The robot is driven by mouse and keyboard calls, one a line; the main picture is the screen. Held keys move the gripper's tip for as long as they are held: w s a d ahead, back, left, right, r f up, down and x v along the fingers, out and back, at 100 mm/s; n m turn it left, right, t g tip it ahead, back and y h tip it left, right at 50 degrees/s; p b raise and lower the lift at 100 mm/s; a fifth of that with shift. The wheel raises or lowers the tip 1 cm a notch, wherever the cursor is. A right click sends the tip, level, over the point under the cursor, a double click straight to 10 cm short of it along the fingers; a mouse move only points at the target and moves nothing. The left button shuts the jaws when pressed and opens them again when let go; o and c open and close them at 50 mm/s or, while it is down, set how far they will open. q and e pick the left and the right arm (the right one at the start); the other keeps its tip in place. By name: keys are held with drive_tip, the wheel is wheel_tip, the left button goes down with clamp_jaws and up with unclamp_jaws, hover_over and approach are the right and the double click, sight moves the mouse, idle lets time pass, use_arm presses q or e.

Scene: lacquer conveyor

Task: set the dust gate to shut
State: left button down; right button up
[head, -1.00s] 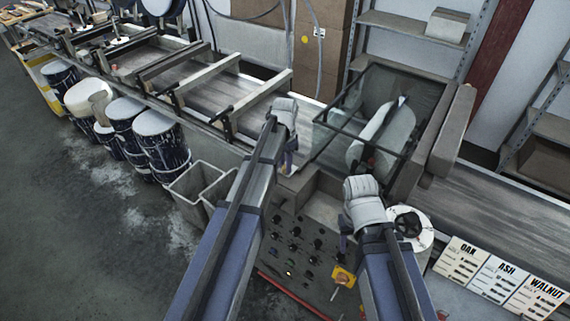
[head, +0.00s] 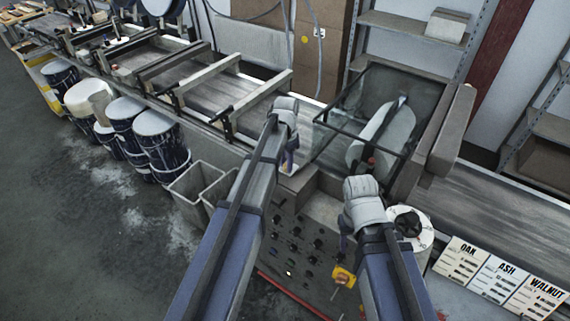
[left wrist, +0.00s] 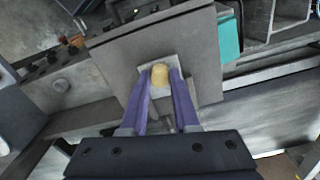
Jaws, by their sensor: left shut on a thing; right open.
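In the left wrist view, a flat grey plate (left wrist: 117,62), which looks like the dust gate, carries a rounded tan knob (left wrist: 160,74). My left gripper (left wrist: 160,84) has its two purple fingers on either side of this knob, shut on it. In the head view, my left gripper (head: 289,160) is at the conveyor edge, left of the glass-covered machine; its own wrist hides the plate and knob there. My right gripper (head: 344,240) is open and empty above the control panel's right side. I cannot read the gate's position from these views.
A control panel (head: 290,250) with several dark knobs and a yellow-red switch (head: 344,276) lies below my grippers. The glass hood (head: 340,118) stands just behind. A white round container (head: 422,240) and wood sample cards (head: 460,260) are at the right. Grey bins (head: 185,185) stand left.

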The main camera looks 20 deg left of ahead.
use_arm(q)
drive_tip(key=w, duration=0.1)
drive_tip(key=w+d, duration=0.1)
drive_tip(key=w, duration=0.2)
drive_tip(key=shift+w+d, duration=0.15)
drive_tip(key=shift+d, duration=0.1)
drive_tip(key=c, duration=0.7)
unclamp_jaws()
drive_tip(key=shift+o, duration=0.2)
drive_tip(key=shift+r, duration=0.2)
wheel_tip(320, 180, up, 8)
drive_tip(key=p, duration=0.7)
drive_tip(key=shift+f+p, duration=0.25)
drive_tip(key=shift+p, duration=0.15)
